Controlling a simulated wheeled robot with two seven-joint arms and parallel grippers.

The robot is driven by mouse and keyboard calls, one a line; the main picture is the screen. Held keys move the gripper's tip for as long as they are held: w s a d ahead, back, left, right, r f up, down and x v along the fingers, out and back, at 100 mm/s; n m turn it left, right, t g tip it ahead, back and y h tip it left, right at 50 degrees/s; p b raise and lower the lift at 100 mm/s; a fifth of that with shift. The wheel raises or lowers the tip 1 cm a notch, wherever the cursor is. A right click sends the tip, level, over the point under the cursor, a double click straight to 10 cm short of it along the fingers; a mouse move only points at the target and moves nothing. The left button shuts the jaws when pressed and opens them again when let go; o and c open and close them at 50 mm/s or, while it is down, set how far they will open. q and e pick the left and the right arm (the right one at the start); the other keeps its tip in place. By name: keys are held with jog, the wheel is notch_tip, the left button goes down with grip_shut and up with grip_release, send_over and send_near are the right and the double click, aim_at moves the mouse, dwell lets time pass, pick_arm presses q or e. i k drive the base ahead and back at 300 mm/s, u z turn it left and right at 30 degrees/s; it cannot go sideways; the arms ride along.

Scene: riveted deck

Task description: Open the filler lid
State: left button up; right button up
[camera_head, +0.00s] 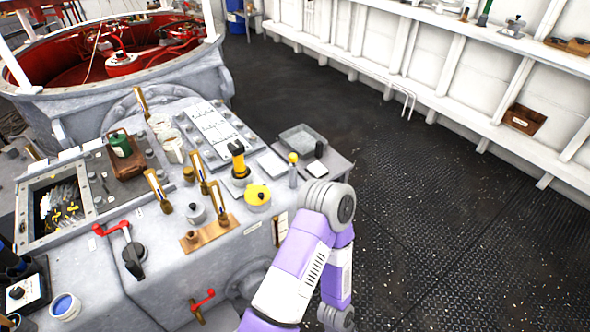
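A round yellow lid (257,195) sits on the grey machine top near its right edge; it looks shut and may be the filler lid, but I cannot tell for certain. Just behind it stands a black and yellow upright handle (238,160) on a yellow-rimmed base. A purple and white arm, apparently my right, rises from the bottom edge and bends at the elbow to the right of the lid. Its gripper is not visible. My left gripper is not visible either.
Brass levers (158,190), a red crank handle (112,229) and a green can (120,144) crowd the machine top. An open bin (90,187) of small parts is at left. A grey side table (335,167) adjoins the right side. Dark deck (440,220) is clear at right.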

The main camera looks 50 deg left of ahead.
aim_at(256, 194)
jog(key=i, duration=0.85)
jog(key=u, duration=2.4)
